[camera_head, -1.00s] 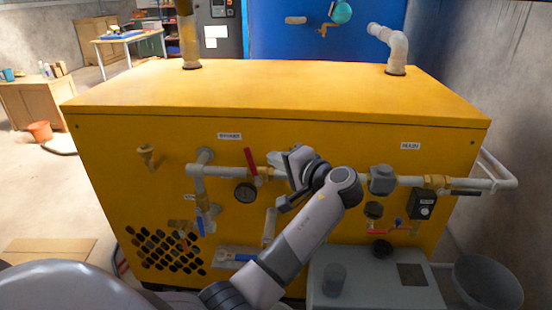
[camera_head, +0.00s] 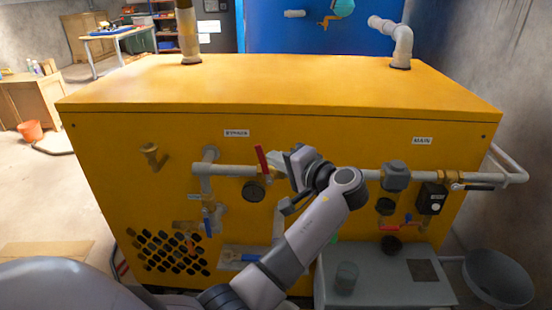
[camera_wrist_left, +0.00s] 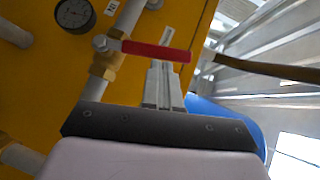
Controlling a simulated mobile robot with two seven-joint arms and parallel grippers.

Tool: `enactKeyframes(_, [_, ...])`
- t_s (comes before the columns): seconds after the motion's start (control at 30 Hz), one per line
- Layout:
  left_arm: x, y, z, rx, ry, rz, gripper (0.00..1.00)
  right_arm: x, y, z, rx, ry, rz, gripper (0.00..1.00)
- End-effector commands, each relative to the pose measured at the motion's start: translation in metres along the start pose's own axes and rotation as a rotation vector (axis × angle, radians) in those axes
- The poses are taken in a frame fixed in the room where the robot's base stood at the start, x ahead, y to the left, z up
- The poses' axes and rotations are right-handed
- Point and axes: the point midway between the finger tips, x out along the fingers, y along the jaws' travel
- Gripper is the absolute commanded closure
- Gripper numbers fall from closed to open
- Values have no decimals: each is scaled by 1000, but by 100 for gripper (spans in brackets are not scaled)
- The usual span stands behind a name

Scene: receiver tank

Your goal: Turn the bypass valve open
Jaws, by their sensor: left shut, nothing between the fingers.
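The bypass valve's red lever (camera_head: 262,161) stands nearly upright, tilted a little left at the top, crosswise to the grey pipe below the BYPASS label (camera_head: 236,133). My left gripper (camera_head: 277,160) is just right of the lever, its fingers pointing left. In the left wrist view the red lever (camera_wrist_left: 155,50) crosses over the shut, empty fingers (camera_wrist_left: 164,62), whose tips show past it. I cannot tell whether they touch the lever. The brass valve body (camera_wrist_left: 107,62) shows there; in the head view the gripper partly hides it. My right gripper is out of view.
A round gauge (camera_head: 253,191) sits below the pipe. Other fittings on the yellow cabinet (camera_head: 120,150) include a blue-handled valve (camera_head: 208,222), a MAIN line valve (camera_head: 450,178) and a lower red handle (camera_head: 391,227). A grey box (camera_head: 390,280) stands at lower right.

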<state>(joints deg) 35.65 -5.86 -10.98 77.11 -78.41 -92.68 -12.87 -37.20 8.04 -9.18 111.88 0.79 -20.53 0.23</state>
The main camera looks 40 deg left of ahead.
Motion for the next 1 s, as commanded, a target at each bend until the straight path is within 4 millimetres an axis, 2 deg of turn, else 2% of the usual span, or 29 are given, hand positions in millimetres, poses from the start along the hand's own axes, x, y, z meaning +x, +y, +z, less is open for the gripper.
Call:
enactKeyframes(0.53, [-1, 0, 0, -1, 0, 1, 100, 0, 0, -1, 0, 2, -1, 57])
enactKeyframes(1.0, [12, -4, 4, -44, -1, 43, 100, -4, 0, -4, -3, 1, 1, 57])
